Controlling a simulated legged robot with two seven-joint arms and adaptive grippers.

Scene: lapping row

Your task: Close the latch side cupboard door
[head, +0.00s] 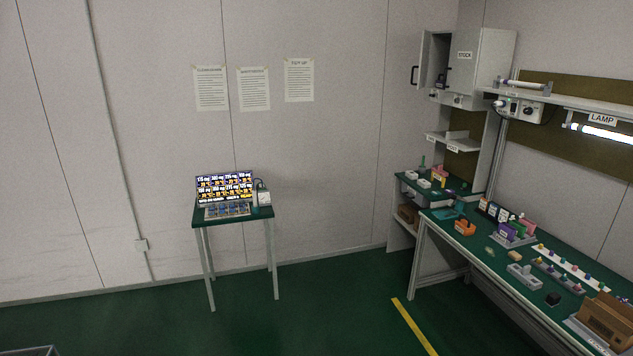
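A grey wall cupboard (491,62) labelled STOCK hangs at the upper right of the head view, above the far end of the workbench. Its door (433,60) on the left side stands open, swung outward, with a dark bar handle (414,75) near its outer edge. Neither of my grippers shows in the head view, and the cupboard is well away across the room.
A green-topped workbench (468,246) with several small parts runs along the right wall. A small table (233,217) with a display stands at the middle left. A yellow floor line (413,327) lies before the bench. The green floor between them is clear.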

